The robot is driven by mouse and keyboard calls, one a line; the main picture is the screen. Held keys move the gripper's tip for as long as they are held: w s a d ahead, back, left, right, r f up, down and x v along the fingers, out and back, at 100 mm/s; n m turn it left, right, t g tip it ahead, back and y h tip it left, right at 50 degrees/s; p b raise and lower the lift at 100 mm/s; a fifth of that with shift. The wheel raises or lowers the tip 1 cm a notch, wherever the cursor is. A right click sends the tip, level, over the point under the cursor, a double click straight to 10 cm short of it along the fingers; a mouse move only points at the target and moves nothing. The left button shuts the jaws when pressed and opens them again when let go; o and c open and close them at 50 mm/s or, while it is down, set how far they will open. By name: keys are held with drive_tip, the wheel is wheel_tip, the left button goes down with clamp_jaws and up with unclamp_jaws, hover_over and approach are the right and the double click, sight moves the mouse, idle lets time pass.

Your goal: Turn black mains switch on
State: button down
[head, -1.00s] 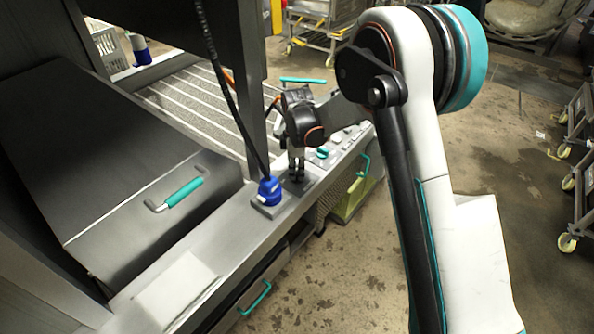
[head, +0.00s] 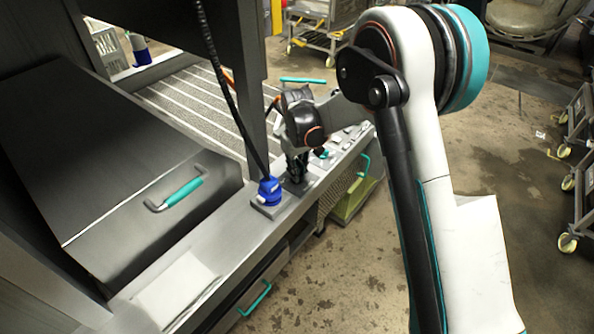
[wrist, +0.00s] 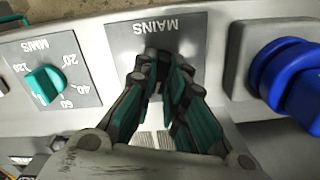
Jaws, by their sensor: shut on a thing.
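The mains plate (wrist: 187,38) is grey with an upside-down MAINS label in the wrist view. In the head view the plate (head: 292,189) lies on the machine's front ledge, just right of a blue plug. My gripper (wrist: 163,68) points down over the middle of the plate, its fingers close together. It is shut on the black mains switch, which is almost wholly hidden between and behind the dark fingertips. In the head view my gripper (head: 297,178) is at the plate too. I cannot make out the switch's angle.
The blue plug (wrist: 298,80) with its black cable stands close beside the plate. On the other side is a teal timer knob (wrist: 44,84) marked MINS. A lidded steel box with a teal handle (head: 184,192) stands left of the ledge.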

drive_tip(key=m, duration=0.4)
drive_tip(key=shift+m, duration=0.4)
idle(0.4)
drive_tip(key=c, duration=1.6)
unclamp_jaws()
drive_tip(key=shift+c, duration=0.2)
wheel_tip(320, 180, up, 12)
